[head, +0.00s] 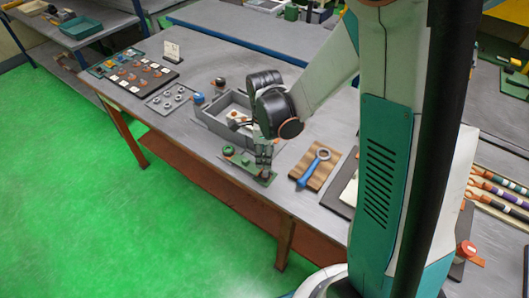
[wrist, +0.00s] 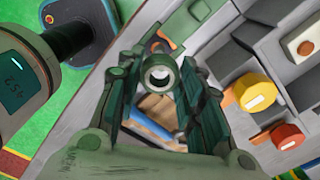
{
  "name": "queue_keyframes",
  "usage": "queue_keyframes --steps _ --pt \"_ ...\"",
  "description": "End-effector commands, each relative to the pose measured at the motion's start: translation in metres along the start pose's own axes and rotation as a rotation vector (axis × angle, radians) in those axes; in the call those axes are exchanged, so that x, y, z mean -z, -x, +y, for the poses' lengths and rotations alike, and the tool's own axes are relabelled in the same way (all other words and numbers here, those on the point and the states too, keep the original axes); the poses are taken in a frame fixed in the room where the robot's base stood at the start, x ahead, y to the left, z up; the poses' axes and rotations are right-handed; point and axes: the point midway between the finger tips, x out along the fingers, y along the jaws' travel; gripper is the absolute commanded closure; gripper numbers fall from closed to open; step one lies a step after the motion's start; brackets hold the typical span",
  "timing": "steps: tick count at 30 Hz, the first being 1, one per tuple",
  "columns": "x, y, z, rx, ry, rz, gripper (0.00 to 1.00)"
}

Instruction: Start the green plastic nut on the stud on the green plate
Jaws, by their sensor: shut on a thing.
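The green plate (head: 242,166) lies near the front edge of the table in the head view. A green round piece (head: 228,150) sits at its left end. My gripper (head: 263,168) points down over the plate's right part. In the wrist view my gripper (wrist: 160,88) is shut on the green nut (wrist: 158,66), a ring with a pale centre between the fingertips. The stud cannot be made out, and the fingers hide the plate around them. I cannot tell whether the nut touches the stud.
A grey bin (head: 206,119) stands just behind the plate. A blue ring-ended wrench (head: 308,178) lies on a wooden board (head: 327,172) to the right. A grey tray of rings (head: 170,98) and a dark parts board (head: 133,74) lie to the left.

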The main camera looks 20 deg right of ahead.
Motion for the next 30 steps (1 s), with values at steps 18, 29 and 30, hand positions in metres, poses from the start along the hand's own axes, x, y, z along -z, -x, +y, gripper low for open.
queue_keyframes --steps 18,29,30 --pt "0.000 -0.051 0.000 0.000 0.000 0.000 0.87" --pt "0.000 -0.051 0.000 0.000 0.000 0.000 0.87" --pt "0.000 -0.051 0.000 0.000 0.000 0.000 0.87"
